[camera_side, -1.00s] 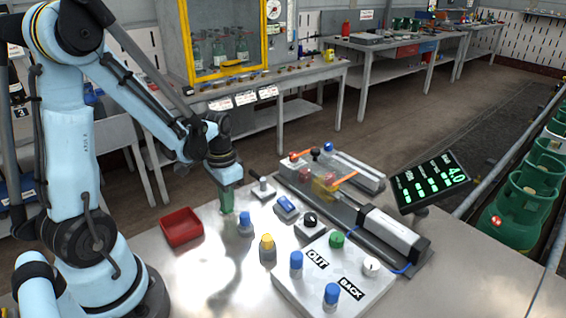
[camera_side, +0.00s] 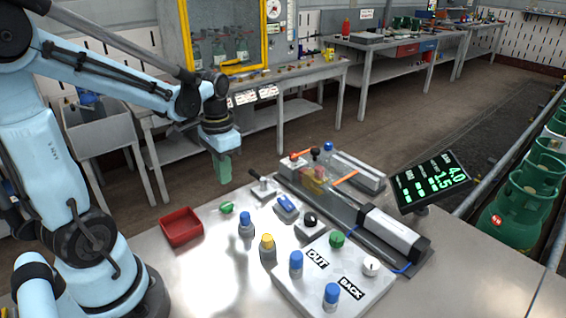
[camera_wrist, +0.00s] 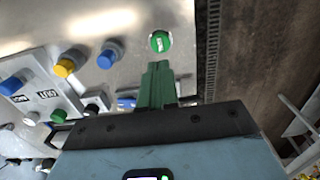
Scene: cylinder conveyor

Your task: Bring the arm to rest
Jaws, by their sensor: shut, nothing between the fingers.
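My gripper (camera_side: 222,168) is raised above the far edge of the metal table in the side view, with its green fingers pointing down. The fingers also show in the wrist view (camera_wrist: 156,84), pressed together with nothing between them. Below and in front of the fingers, a green knob (camera_side: 227,208) sits on the table; it appears as a round green cap in the wrist view (camera_wrist: 160,41). My gripper is clear of it.
A red tray (camera_side: 181,227) lies to the left of the blue-topped knob (camera_side: 245,225) and yellow-topped knob (camera_side: 267,246). A white button panel (camera_side: 325,280), a conveyor fixture (camera_side: 390,232) and a display (camera_side: 428,183) stand to the right. Space above the table is open.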

